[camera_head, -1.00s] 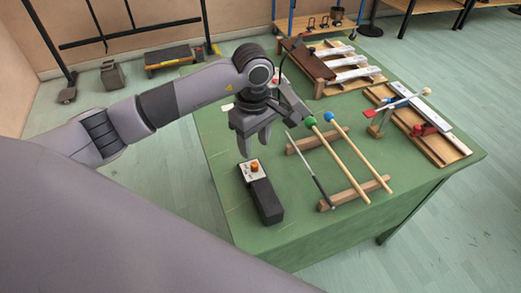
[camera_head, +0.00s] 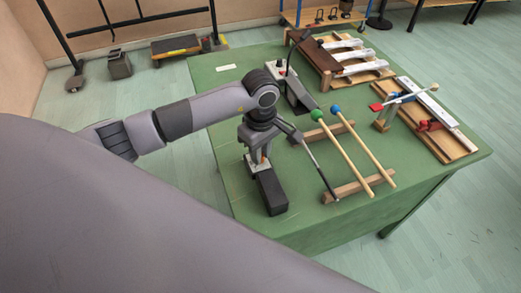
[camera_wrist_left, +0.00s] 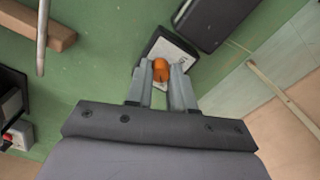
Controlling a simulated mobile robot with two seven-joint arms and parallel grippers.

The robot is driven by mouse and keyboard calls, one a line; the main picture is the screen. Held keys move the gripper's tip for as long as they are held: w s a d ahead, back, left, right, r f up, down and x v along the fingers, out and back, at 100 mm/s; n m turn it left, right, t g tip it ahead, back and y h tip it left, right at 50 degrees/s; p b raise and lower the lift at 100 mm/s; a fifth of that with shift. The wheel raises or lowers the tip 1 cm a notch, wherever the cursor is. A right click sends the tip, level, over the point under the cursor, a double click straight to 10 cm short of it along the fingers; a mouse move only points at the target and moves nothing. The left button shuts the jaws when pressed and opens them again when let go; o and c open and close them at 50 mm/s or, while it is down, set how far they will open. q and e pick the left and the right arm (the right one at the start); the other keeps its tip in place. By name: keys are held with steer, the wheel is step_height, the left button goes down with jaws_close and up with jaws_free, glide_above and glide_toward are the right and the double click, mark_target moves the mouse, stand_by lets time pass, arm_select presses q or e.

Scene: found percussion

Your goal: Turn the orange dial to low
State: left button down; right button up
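The orange dial (camera_wrist_left: 161,68) sits on the pale top plate (camera_wrist_left: 172,47) of a small box with a long black body (camera_head: 271,190), near the green table's left edge. My left gripper (camera_head: 259,153) points down over the plate. In the left wrist view its two fingertips (camera_wrist_left: 163,72) stand on either side of the dial, with no clear gap, and look shut on it. The fingers hide most of the dial in the head view. The plate's markings are too small to read, so the dial's setting cannot be told. My right gripper is not in view.
Two mallets, one green-headed (camera_head: 317,115) and one blue-headed (camera_head: 336,108), and a thin dark rod (camera_head: 322,174) lie on wooden rests just right of the box. Another dark box (camera_head: 298,93) stands behind. The table's front left (camera_head: 236,185) is clear.

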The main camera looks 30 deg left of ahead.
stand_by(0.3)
arm_select(q)
steer(key=n+b, duration=0.1)
steer(key=n, duration=0.3)
steer(key=shift+n, duration=0.4)
steer(key=n+b, duration=0.1)
steer(key=n, duration=0.3)
steer(key=shift+n, duration=0.3)
steer(key=n+b, duration=0.1)
steer(key=n, duration=0.3)
steer(key=shift+n, duration=2.2)
steer(key=c, duration=1)
jaws_free()
steer(key=shift+r, duration=0.1)
